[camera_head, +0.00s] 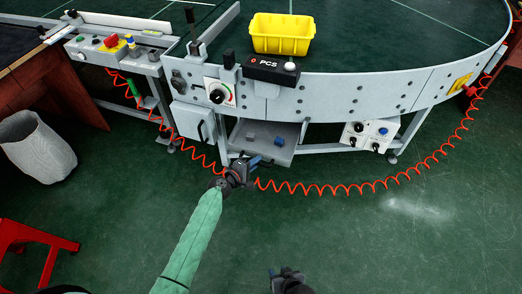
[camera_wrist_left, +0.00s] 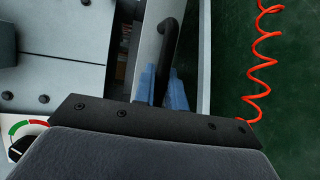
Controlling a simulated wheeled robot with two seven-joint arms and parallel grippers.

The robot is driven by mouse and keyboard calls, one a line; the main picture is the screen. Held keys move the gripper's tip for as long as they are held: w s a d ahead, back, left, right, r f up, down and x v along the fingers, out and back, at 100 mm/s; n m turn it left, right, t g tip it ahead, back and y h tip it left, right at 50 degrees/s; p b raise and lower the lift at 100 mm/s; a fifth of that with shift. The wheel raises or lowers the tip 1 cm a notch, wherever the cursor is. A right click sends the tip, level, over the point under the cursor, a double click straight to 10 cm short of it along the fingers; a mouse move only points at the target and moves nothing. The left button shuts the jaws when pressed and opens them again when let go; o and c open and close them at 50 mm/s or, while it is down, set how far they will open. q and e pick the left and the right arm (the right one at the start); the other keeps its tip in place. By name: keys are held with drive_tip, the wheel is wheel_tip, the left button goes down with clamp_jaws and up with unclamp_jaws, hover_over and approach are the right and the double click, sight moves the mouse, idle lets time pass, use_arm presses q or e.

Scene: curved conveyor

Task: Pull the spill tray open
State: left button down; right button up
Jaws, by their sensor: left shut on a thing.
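The spill tray (camera_head: 265,154) is a grey metal tray low under the conveyor's curved frame, and its front part sticks out from under it. Its black bar handle (camera_wrist_left: 170,40) shows in the left wrist view on the pale front face. My left gripper (camera_head: 250,163) is at the tray's front edge, and its blue fingers (camera_wrist_left: 163,86) are shut around the near end of the handle. The fingers partly hide the handle. My right gripper (camera_head: 286,274) is dark, low at the bottom edge of the head view, away from the tray; its fingers are too small to read.
A blue block (camera_head: 279,141) and a grey block (camera_head: 250,138) lie in the tray. A coiled red hose (camera_head: 330,188) hangs around the conveyor's front. A control box (camera_head: 370,134) is right of the tray. A yellow bin (camera_head: 282,36) stands on the conveyor. The green floor in front is clear.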

use_arm(q)
drive_tip(key=s+a, duration=0.2)
drive_tip(key=s, duration=0.5)
drive_tip(key=shift+a+b, duration=0.15)
drive_tip(key=shift+b, duration=0.15)
drive_tip(key=c, duration=1.7)
unclamp_jaws()
drive_tip(key=shift+c, duration=0.2)
drive_tip(key=v, duration=0.8)
drive_tip(key=shift+b, duration=0.35)
